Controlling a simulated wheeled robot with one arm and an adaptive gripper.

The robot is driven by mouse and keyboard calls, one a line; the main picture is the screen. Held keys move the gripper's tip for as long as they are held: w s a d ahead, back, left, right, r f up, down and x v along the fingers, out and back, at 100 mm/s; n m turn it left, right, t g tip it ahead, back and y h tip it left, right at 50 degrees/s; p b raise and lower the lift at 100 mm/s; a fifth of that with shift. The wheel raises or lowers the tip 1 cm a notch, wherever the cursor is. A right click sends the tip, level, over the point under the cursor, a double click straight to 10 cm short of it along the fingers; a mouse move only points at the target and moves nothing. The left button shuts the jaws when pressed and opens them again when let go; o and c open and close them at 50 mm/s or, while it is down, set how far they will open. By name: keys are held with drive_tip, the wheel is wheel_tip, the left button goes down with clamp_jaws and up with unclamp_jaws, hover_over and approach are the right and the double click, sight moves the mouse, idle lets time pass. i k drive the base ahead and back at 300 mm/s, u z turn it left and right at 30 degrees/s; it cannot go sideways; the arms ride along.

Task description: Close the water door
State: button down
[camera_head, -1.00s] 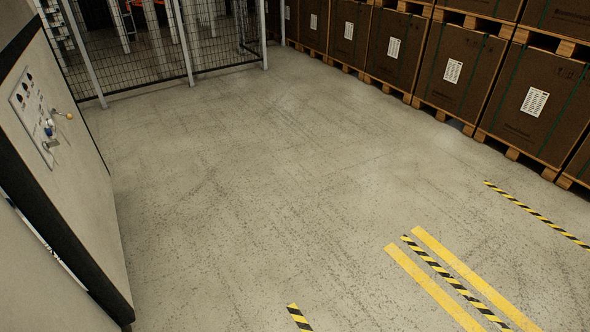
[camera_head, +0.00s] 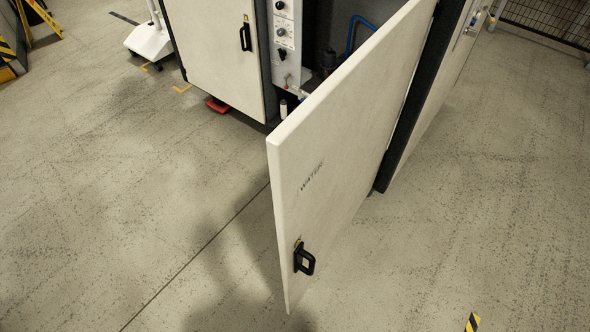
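The water door (camera_head: 345,140) stands wide open in the head view, swung out from the cabinet toward me. It is a cream panel with the label WATER and a black handle (camera_head: 304,259) near its lower free edge. Its hinge side is at the dark cabinet post (camera_head: 408,105) on the right. The cabinet opening behind it shows a blue hose (camera_head: 357,33) and a control strip with knobs (camera_head: 284,40). The door hides part of the opening. My gripper is not in view.
A second cream door (camera_head: 212,50) with a black handle is shut, left of the opening. A red object (camera_head: 217,105) lies under it. A white wheeled stand (camera_head: 150,38) and a yellow-black sign (camera_head: 38,18) stand at the upper left. Floor left and right of the door is clear.

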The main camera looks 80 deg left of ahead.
sight(326, 157)
drive_tip(key=u, duration=1.35)
drive_tip(key=k, duration=1.25)
drive_tip(key=u, duration=1.5)
drive_tip(key=i, duration=0.5)
drive_tip(key=u, duration=0.05)
